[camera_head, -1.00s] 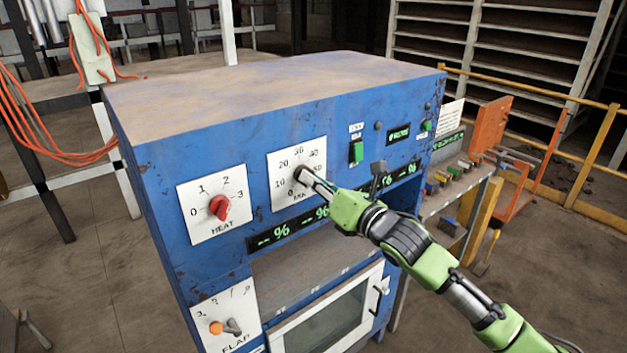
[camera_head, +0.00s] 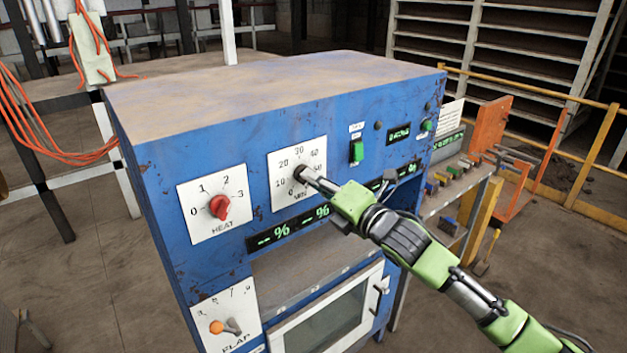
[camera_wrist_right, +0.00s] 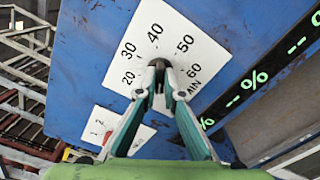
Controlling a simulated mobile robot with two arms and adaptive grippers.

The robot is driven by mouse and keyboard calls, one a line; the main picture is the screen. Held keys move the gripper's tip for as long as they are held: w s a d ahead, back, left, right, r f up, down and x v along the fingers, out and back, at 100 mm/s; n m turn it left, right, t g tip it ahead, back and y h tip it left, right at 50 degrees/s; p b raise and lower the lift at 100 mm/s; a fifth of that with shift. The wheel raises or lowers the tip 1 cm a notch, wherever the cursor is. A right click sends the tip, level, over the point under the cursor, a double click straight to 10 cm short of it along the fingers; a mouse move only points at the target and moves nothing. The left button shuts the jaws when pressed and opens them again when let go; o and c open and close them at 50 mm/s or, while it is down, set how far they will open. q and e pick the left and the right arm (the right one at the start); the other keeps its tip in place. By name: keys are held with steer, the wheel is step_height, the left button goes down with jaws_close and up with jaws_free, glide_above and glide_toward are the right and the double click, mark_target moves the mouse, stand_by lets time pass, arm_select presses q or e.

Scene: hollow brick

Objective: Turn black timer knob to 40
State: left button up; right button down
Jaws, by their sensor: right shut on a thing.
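The black timer knob (camera_head: 299,173) sits in the middle of a white dial plate (camera_head: 313,148) marked in steps of ten up to 60, on the front of a blue cabinet (camera_head: 240,165). My right gripper (camera_head: 306,177) reaches it from the lower right. In the right wrist view the two fingertips (camera_wrist_right: 159,72) are closed on the knob (camera_wrist_right: 158,63), which lies between them below the 40 mark. The fingers hide much of the knob, so I cannot tell which number its pointer faces. My left gripper is not in view.
A red heat knob (camera_head: 219,207) is left of the timer, and an orange flap knob (camera_head: 216,327) is lower left. A green switch (camera_head: 357,151) is right of the dial. An oven door (camera_head: 330,315) lies below. Orange cables (camera_head: 35,130) hang at far left.

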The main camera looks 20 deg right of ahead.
steer(key=m, duration=3.3)
steer(key=shift+a+f, duration=0.2)
steer(key=shift+f, duration=0.1)
steer(key=shift+m, duration=0.4)
steer(key=c, duration=2.2)
jaws_free()
steer(key=shift+o, duration=0.2)
steer(key=shift+s+r, duration=0.1)
